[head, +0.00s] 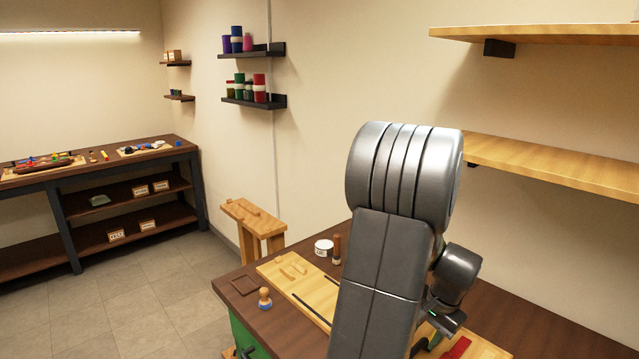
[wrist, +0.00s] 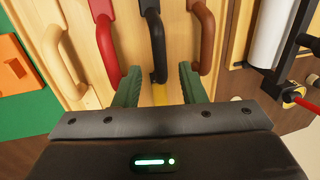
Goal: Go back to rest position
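In the wrist view my gripper (wrist: 160,85) has its two green fingers spread apart, with nothing held between them. The lower end of a black curved handle (wrist: 154,40) reaches toward the gap without touching either finger, as far as I can see. A red handle (wrist: 104,45) is left of the fingers and a brown handle (wrist: 205,35) is right of them. A pale wood handle (wrist: 62,55) is farther left. In the head view my arm is bent over the workbench (head: 255,312), and my fingers are mostly hidden behind it.
A white tin (head: 323,248) and a small round-topped tool (head: 265,298) stand on the bench. Wooden wall shelves (head: 550,165) are close on the right. A wooden stand (head: 255,222) is behind the bench. The tiled floor (head: 130,300) at left is clear.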

